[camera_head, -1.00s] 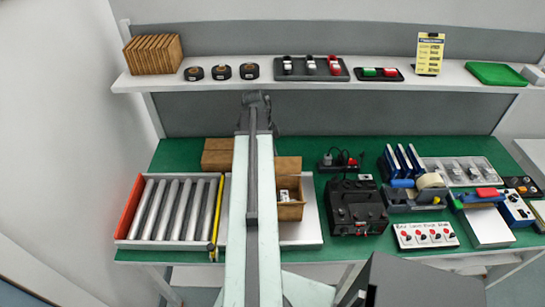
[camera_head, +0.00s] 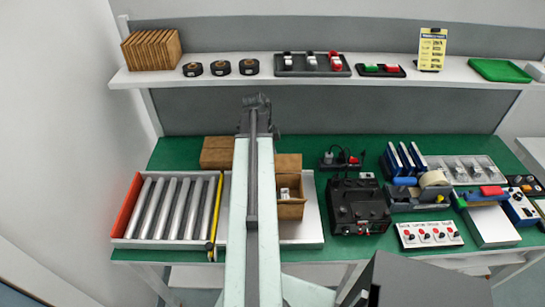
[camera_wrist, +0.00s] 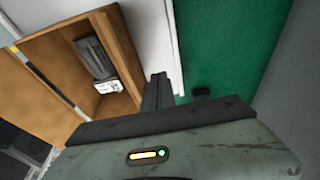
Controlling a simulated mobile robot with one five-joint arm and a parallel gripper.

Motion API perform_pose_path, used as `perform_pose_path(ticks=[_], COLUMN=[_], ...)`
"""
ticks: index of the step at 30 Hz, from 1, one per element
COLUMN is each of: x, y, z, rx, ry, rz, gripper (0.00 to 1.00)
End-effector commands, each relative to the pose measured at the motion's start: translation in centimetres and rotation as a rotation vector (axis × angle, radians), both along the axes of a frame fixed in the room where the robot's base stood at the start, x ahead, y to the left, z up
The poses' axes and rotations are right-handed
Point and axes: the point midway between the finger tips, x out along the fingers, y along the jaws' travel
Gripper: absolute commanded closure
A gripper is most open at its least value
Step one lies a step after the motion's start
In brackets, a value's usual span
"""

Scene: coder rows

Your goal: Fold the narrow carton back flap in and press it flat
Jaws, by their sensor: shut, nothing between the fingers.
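The brown carton (camera_head: 291,210) stands on the white board right of my arm, which hides its left part in the head view. Its top is open, and a small white-and-dark item (camera_head: 285,193) shows inside. A brown flap (camera_head: 289,163) extends up and away at its back edge, not folded in. In the wrist view the open carton (camera_wrist: 122,50) is at upper left, tilted in the picture, with a dark item (camera_wrist: 95,60) with a white label inside. My gripper (camera_wrist: 160,80) is shut and empty, its fingertips beside the carton wall; contact cannot be told.
A roller conveyor (camera_head: 168,208) with a red side stands at the left. A brown box (camera_head: 217,152) lies behind it, partly hidden by my arm. A black device (camera_head: 358,205) stands close right of the carton. A shelf (camera_head: 225,76) with tools runs above the green bench.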

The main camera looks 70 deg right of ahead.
Motion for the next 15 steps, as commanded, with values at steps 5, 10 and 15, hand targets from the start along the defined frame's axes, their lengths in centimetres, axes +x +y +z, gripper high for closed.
perform_pose_path(ticks=[5,10,15], x=[0.0,0.0,0.0], y=[0.0,0.0,0.0], z=[-1.2,-2.0,-2.9], rx=[0.0,0.0,0.0], ry=[0.0,0.0,0.0], rz=[0.0,0.0,0.0], gripper=[1.0,1.0,1.0])
